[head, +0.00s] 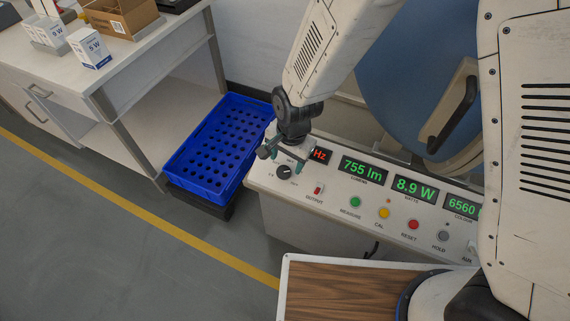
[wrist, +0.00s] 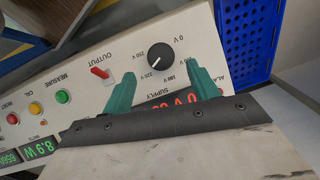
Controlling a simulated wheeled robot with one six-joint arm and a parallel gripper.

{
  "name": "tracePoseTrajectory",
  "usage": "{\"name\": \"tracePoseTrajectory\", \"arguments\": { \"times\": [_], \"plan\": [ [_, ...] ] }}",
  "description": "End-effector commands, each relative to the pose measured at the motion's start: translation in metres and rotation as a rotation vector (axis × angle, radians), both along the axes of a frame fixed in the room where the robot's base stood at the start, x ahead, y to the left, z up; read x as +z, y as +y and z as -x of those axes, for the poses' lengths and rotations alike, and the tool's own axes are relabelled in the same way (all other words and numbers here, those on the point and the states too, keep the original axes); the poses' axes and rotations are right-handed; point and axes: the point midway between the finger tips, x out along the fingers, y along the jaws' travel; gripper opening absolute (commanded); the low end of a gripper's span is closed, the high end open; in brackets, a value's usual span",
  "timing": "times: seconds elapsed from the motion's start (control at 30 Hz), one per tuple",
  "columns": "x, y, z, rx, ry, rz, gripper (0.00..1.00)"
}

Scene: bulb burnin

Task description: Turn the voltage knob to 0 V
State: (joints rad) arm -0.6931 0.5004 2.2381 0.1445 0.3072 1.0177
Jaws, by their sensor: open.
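In the head view the knob (head: 283,172) is just below my gripper (head: 279,159). The supply display (wrist: 178,101) is partly hidden by my fingers.
A red output switch (head: 318,188) is close to the knob. Green (head: 355,202), yellow (head: 384,213) and red (head: 413,224) buttons line the panel. A blue crate (head: 176,166) stands to the left. A blue chair (head: 400,70) is behind the panel.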

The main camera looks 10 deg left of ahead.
Motion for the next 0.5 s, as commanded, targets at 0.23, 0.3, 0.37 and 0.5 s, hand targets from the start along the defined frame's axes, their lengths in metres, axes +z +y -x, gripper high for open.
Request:
{"name": "tracePoseTrajectory", "arguments": {
  "times": [0.23, 0.3, 0.37, 0.5],
  "plan": [
    [-0.038, 0.006, 0.0, 0.005, 0.003, 0.002, 0.59],
    [-0.044, 0.006, 0.0, 0.005, 0.003, 0.002, 0.59],
    [-0.048, 0.007, -0.001, 0.005, 0.001, 0.001, 0.59],
    [-0.051, 0.006, -0.002, 0.003, 0.0, 0.001, 0.59]
  ]
}}
